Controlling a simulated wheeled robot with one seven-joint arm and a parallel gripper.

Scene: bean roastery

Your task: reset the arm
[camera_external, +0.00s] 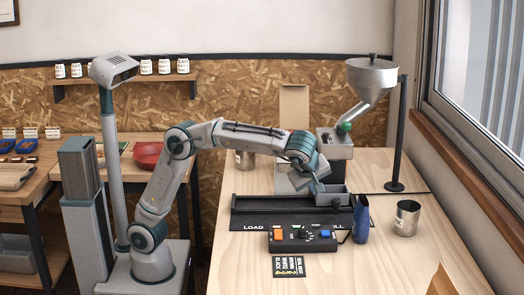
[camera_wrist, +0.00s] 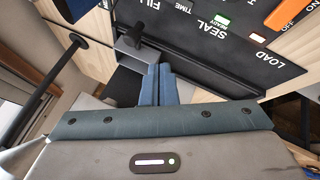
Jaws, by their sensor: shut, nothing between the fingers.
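My gripper (camera_external: 318,186) is at the end of my arm, which reaches out over the machine on the wooden table. In the wrist view its two blue fingers (camera_wrist: 155,84) are together, with nothing between them. The box also shows just beyond the fingertips in the wrist view (camera_wrist: 127,54). I cannot tell whether the fingers touch it.
In front are a control box (camera_external: 290,245), a blue container (camera_external: 361,222), a steel cup (camera_external: 407,220) and a black card (camera_external: 289,267). A window sill bounds the right. The table's front right has free room.

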